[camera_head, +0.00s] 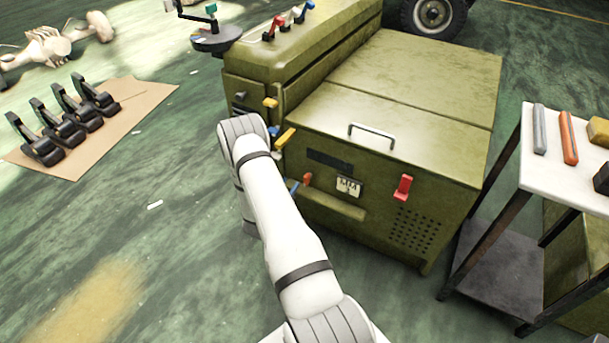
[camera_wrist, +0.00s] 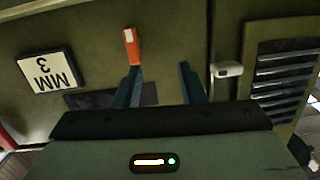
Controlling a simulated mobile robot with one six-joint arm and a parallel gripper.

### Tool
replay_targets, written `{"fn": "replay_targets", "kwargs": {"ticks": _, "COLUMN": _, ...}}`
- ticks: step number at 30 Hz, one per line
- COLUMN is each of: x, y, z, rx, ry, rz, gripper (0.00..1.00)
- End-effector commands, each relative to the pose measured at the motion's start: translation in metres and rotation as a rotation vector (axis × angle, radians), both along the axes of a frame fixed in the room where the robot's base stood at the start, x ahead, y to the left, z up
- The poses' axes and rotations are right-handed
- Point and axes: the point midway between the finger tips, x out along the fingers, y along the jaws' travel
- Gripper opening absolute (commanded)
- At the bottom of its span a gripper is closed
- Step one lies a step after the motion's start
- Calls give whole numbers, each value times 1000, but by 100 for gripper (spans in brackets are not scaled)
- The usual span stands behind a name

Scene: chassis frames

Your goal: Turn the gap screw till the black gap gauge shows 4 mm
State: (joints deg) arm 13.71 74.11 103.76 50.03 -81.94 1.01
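My gripper (camera_wrist: 160,80) shows in the wrist view as two blue fingers, spread apart with nothing between the tips. An orange-red handle (camera_wrist: 132,46) is just beyond the left fingertip; whether they touch I cannot tell. It also shows in the head view (camera_head: 307,180), beside the blue finger. A dark strip (camera_wrist: 85,98) lies on the panel behind the left finger, also in the head view (camera_head: 330,163).
The olive machine (camera_head: 395,120) has a red lever (camera_head: 403,187), yellow levers (camera_head: 285,138) and a lid handle (camera_head: 371,131). A pale-ended knob (camera_wrist: 227,70) is right of my fingers. A white-topped stand (camera_head: 555,150) is at right. Floor at left front is clear.

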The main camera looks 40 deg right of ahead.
Motion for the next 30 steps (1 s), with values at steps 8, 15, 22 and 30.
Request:
{"fn": "replay_targets", "kwargs": {"ticks": 8, "x": -30, "y": -14, "z": -13, "rx": -126, "ry": -7, "rz": -72, "gripper": 36}}
{"fn": "replay_targets", "kwargs": {"ticks": 15, "x": -17, "y": -46, "z": -15, "rx": -127, "ry": -9, "rz": -74, "gripper": 36}}
{"fn": "replay_targets", "kwargs": {"ticks": 22, "x": -4, "y": -73, "z": -14, "rx": -127, "ry": -8, "rz": -70, "gripper": 36}}
{"fn": "replay_targets", "kwargs": {"ticks": 30, "x": -1, "y": -81, "z": -13, "rx": -126, "ry": -7, "rz": -68, "gripper": 36}}
